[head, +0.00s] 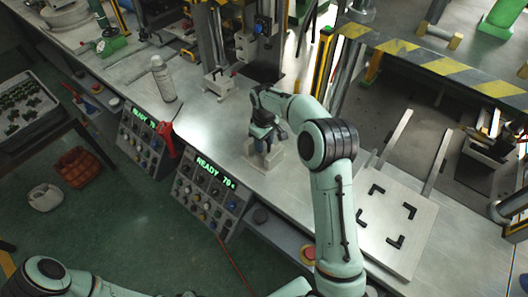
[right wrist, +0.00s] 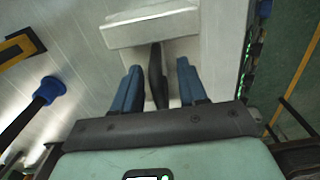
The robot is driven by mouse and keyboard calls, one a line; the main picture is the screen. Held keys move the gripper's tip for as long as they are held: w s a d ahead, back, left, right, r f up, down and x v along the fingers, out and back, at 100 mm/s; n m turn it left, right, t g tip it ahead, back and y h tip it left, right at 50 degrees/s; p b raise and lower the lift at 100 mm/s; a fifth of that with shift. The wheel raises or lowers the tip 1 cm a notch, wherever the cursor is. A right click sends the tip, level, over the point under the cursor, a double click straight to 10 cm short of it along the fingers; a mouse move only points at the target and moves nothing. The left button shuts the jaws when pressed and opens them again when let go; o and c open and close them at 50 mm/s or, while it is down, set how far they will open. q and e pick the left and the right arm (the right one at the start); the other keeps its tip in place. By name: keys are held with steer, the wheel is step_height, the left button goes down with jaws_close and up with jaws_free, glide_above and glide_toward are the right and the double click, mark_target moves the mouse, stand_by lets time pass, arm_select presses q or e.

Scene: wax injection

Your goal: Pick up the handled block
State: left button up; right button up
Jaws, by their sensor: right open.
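The handled block is a pale grey block (head: 274,160) on the metal worktop in the head view, mostly under my right gripper (head: 265,143). In the right wrist view the pale block (right wrist: 150,27) is at the top, and its dark upright handle (right wrist: 156,75) stands between the two blue fingers. My right gripper (right wrist: 157,72) is open, one finger on each side of the handle, with a gap visible on both sides. Part of the block is hidden by the gripper in the head view. My left arm shows at bottom left, its gripper out of frame.
A white bottle (head: 163,79) and a small metal fixture (head: 219,82) stand further back on the worktop. Control panels (head: 211,190) line its front edge. A plate with black corner marks (head: 392,222) lies to the right, beyond my right arm.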

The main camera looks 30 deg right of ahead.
jaws_close()
steer(key=shift+w+r, duration=0.15)
steer(key=shift+r, duration=0.05)
stand_by(1.1)
